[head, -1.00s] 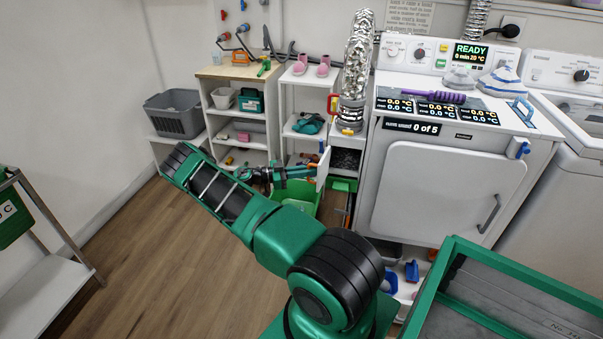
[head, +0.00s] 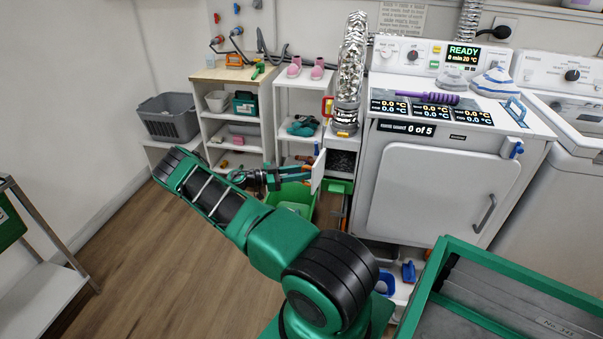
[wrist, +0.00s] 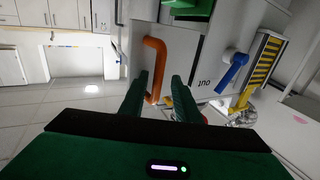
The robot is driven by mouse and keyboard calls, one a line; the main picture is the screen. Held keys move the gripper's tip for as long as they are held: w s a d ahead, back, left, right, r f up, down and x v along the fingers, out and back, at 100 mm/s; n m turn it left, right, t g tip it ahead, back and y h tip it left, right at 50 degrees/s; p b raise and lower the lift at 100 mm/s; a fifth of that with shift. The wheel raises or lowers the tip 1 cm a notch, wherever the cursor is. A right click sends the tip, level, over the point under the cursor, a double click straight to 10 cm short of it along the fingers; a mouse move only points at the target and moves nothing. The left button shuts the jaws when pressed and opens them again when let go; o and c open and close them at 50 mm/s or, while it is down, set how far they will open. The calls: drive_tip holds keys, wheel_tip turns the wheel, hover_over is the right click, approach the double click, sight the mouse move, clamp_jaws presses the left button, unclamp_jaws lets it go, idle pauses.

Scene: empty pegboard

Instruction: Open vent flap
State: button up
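A white panel, which appears to be the vent flap (head: 318,172), stands out beside the dryer's left side in the head view. In the wrist view a pale panel (wrist: 187,60) carries an orange bar handle (wrist: 156,62) and the letters "OUT". My gripper (wrist: 161,82) is open, its two green fingers apart. The orange handle lies between the fingertips in the picture, its lower end close to the left finger. I cannot tell whether they touch. In the head view my gripper (head: 299,172) reaches the panel's left face; the handle is hard to make out there.
A blue handle (wrist: 232,68) and a yellow-black striped plate (wrist: 264,62) are right of the handle. The dryer (head: 440,180) stands right of the panel, with a silver duct (head: 351,70) above. A green bin (head: 291,196) sits below my gripper. Floor at left is clear.

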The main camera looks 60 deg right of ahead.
drive_tip(key=v, duration=1.1)
drive_tip(key=shift+w, duration=0.1)
idle(0.4)
drive_tip(key=s+a+r+n+t+y, duration=0.25)
drive_tip(key=s+r+y, duration=0.3)
drive_tip(key=r, duration=0.35)
drive_tip(key=s+a+r+n+t+y, duration=0.1)
drive_tip(key=s+r+n+y, duration=0.4)
drive_tip(key=r, duration=0.5)
drive_tip(key=s+a+r+n+t+y, duration=0.1)
drive_tip(key=s+a+r+n+t, duration=0.1)
drive_tip(key=s+a+n, duration=0.2)
drive_tip(key=s+a+r+n+t+y, duration=0.1)
drive_tip(key=s+a+r+n+t, duration=0.2)
drive_tip(key=s+a, duration=0.6)
drive_tip(key=s+a+r+n+t+y, duration=0.1)
drive_tip(key=s+a+n, duration=0.4)
drive_tip(key=a, duration=0.6)
drive_tip(key=shift+s+a+r+t, duration=0.35)
drive_tip(key=shift+s+r+t, duration=0.5)
drive_tip(key=shift+s+t, duration=0.3)
